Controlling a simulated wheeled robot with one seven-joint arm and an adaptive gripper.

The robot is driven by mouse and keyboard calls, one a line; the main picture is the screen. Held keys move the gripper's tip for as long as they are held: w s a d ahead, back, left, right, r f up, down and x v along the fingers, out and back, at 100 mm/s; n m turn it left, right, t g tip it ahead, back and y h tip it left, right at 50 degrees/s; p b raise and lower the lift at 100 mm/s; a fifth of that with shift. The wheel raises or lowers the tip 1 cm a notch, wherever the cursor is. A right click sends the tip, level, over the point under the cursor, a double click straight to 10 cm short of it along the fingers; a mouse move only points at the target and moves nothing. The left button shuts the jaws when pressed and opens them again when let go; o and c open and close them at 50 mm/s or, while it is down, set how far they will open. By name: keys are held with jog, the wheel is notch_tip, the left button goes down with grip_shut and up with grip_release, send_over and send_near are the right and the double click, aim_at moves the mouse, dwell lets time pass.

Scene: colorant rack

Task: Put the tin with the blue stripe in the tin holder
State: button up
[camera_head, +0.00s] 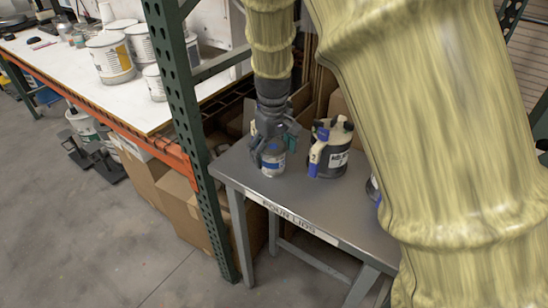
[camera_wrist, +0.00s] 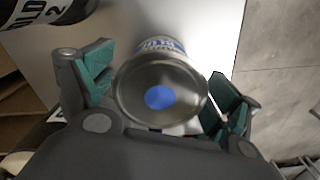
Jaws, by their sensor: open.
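A small metal tin (camera_head: 272,160) with a blue band on its side stands on the left part of the grey table. In the wrist view, the tin (camera_wrist: 160,72) has a blue dot on its lid and blue lettering on its side. My gripper (camera_head: 270,144) is over the tin. In the wrist view, the teal pads of my gripper (camera_wrist: 161,85) are apart, one on each side of the tin, with a visible gap at least on the left. I cannot make out a thing that is clearly the tin holder.
A black pot (camera_head: 330,158) with a white and blue handle-like part stands right of the tin; a black container (camera_wrist: 40,12) marked "2" shows in the wrist view. The grey table (camera_head: 300,200) is labelled "POUR LIDS". A green rack post (camera_head: 185,110) stands left. White buckets (camera_head: 110,58) stand on the bench.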

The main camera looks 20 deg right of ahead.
grip_shut()
dwell(0.5)
jog(key=shift+r, duration=0.2)
